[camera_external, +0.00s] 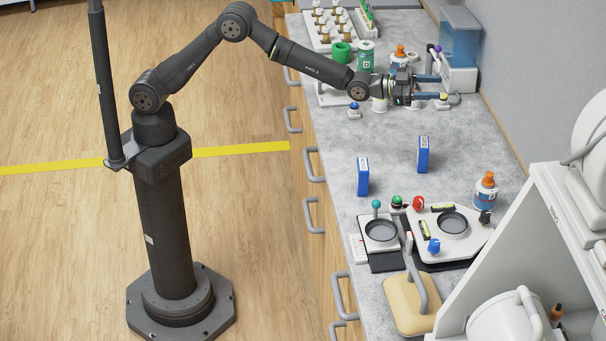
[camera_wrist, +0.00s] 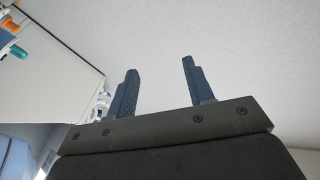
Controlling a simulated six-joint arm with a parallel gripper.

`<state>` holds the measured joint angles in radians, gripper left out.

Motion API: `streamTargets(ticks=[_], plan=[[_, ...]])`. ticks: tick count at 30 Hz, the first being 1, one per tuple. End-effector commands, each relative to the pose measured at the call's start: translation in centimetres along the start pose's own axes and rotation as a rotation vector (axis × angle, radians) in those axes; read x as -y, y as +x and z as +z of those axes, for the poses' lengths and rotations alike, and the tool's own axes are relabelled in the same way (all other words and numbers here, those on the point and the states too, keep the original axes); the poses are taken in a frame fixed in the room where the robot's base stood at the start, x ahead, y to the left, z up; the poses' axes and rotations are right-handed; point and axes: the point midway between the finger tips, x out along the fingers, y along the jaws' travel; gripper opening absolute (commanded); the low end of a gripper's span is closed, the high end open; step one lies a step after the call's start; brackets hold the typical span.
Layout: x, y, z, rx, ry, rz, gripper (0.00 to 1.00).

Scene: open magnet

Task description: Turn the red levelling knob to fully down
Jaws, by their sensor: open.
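The red levelling knob (camera_external: 418,203) stands at the back edge of a white plate with a round dark pan (camera_external: 453,223), on the grey bench. How far it is turned cannot be told at this size. My gripper (camera_external: 440,87) is open and empty at the far end of the bench, well away from the knob, its fingers pointing right. In the wrist view my gripper (camera_wrist: 158,88) shows two separate dark-blue fingers with nothing between them. The knob is not in the wrist view.
A green knob (camera_external: 397,201), a blue knob (camera_external: 434,246) and a teal-topped lever (camera_external: 376,205) stand near the red knob. Two blue boxes (camera_external: 423,154) (camera_external: 363,177) stand upright mid-bench. An orange-capped bottle (camera_external: 486,190) stands right of the plate. The bench middle is mostly clear.

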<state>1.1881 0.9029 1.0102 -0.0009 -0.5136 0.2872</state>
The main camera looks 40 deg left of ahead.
Motion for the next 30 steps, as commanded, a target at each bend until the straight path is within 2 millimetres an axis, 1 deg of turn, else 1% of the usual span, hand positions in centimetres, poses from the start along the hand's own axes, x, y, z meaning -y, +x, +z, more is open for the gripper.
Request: streamTargets(ticks=[1,2,3,5,6,8,9,10,13,14,15,18,21,24,28,29,30], plan=[[-0.3,-0.5,0.5,0.056,-0.168,-0.017,0.48],[-0.6,-0.8,1.0,0.091,-0.276,-0.030,0.48],[-0.8,-1.2,1.7,0.136,-0.420,-0.050,0.48],[-1.5,-2.0,2.5,0.202,-0.637,-0.081,0.48],[-2.2,-2.5,3.1,0.245,-0.782,-0.104,0.48],[-3.3,-3.4,3.8,0.308,-1.001,-0.141,0.48],[-4.1,-4.1,4.2,0.349,-1.146,-0.168,0.48],[-4.8,-4.6,4.6,0.381,-1.256,-0.190,0.48],[-7.3,-6.4,5.0,0.483,-1.620,-0.268,0.48],[-8.2,-6.9,5.1,0.513,-1.728,-0.293,0.48],[-9.3,-7.6,5.1,0.554,-1.872,-0.329,0.48],[-12.1,-9.3,4.6,0.650,-2.201,-0.421,0.48],[-14.2,-10.6,3.8,0.729,-2.467,-0.504,0.48],[-16.0,-11.7,2.8,0.797,-2.677,-0.580,0.48],[-17.7,-12.7,1.6,0.874,-2.899,-0.668,0.48],[-18.0,-12.9,1.3,-0.885,2.924,0.683,0.48],[-18.5,-13.2,0.9,-0.868,2.858,0.680,0.48]])
